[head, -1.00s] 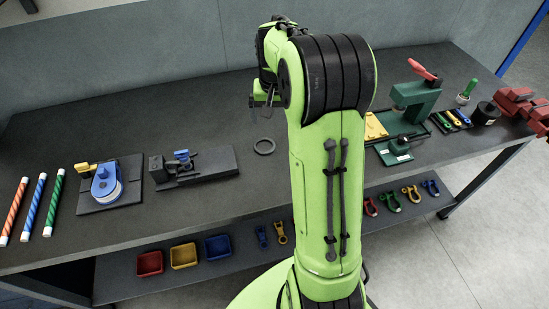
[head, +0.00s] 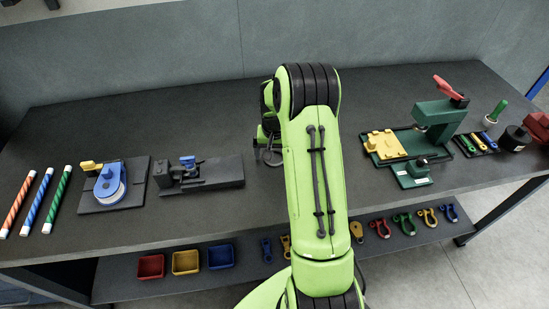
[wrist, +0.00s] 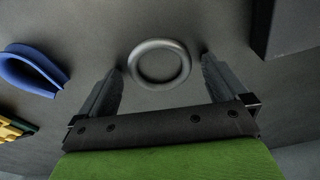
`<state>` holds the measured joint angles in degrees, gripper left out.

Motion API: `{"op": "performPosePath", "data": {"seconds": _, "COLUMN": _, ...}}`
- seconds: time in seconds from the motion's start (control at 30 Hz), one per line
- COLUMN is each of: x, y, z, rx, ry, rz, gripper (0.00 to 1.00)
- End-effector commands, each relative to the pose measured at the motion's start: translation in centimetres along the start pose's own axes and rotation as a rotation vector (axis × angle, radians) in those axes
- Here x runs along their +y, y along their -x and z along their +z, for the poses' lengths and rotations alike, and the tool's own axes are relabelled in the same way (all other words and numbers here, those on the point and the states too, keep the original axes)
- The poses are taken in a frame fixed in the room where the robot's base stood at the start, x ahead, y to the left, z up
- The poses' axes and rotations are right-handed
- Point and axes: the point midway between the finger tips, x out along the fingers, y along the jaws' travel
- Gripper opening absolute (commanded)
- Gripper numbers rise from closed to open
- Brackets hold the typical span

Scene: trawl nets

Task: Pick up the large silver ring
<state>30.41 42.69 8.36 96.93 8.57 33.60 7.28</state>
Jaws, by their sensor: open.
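The large silver ring (wrist: 187,64) lies flat on the dark bench top, seen whole in the wrist view. My gripper (wrist: 160,66) is open, with one dark finger to the left of the ring and one to the right. The fingertips reach about level with the ring's middle, with a small gap on each side, and nothing is held. Whether the fingertips are down at the ring's height is hard to tell. In the head view my gripper and arm hide most of the ring's place on the bench.
A black clamp fixture (head: 213,173) and a blue tape holder (head: 109,183) stand left of my arm. A green press (head: 440,118) and yellow block (head: 386,145) stand right. In the wrist view a dark block (wrist: 288,25) and a blue curved piece (wrist: 28,72) flank the ring.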

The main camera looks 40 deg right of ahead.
Motion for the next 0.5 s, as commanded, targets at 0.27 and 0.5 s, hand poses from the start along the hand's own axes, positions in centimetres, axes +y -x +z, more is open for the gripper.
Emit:
{"op": "performPosePath", "data": {"seconds": 0.27, "x": 0.0, "y": -0.08, "z": -0.02, "rx": 0.001, "ry": 0.0, "rz": 0.0, "gripper": 0.89}}
{"op": "performPosePath", "data": {"seconds": 0.5, "x": 0.0, "y": -0.05, "z": -0.02, "rx": 0.001, "ry": 0.0, "rz": 0.0, "gripper": 0.53}}
